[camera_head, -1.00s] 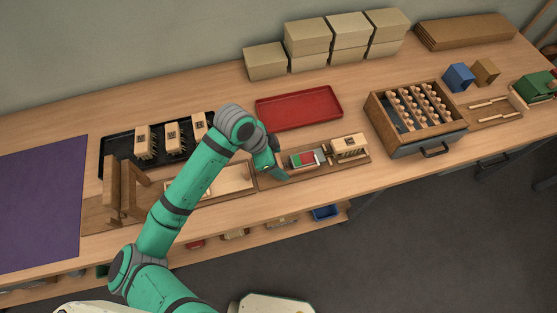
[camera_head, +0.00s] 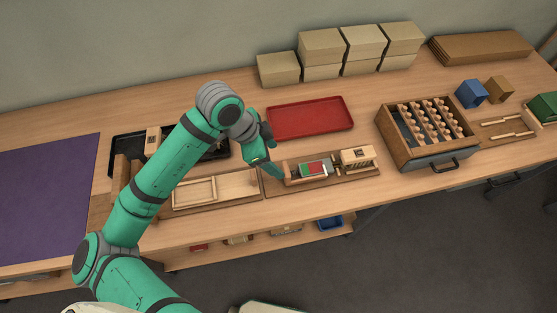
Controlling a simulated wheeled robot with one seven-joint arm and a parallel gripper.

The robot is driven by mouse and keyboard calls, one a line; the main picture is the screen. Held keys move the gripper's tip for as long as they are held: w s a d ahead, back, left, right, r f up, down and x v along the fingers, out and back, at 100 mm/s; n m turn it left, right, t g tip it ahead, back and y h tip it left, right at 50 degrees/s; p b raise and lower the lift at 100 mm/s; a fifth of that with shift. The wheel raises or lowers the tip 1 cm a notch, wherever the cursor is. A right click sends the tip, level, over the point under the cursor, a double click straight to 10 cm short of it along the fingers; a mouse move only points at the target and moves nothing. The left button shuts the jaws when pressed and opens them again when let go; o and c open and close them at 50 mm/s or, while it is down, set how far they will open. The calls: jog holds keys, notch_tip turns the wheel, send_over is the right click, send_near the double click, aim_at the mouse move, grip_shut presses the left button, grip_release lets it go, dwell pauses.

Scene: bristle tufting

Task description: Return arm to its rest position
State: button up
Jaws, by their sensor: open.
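My green arm reaches over the workbench. My gripper (camera_head: 271,172) is at the arm's end, over the bench near the left end of a wooden fixture board (camera_head: 340,182). The fingers are small and partly hidden by the wrist, and nothing shows held in them. A red and green piece (camera_head: 313,168) and a brush block (camera_head: 357,157) sit on the fixture board, to the right of my gripper. A shallow wooden tray (camera_head: 236,186) lies to the left of the gripper. A black tray (camera_head: 129,146) with brush blocks is partly hidden behind my arm.
A red tray (camera_head: 310,118) lies behind the gripper. A wooden peg box (camera_head: 390,128) stands to the right. Beige boxes (camera_head: 322,47) are stacked at the back. A purple mat (camera_head: 42,200) covers the left end. The lower shelf holds bins, including a blue one (camera_head: 329,223).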

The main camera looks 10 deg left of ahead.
jog(key=shift+s+a+r, duration=0.1)
jog(key=shift+a+r, duration=0.05)
jog(key=shift+r, duration=0.25)
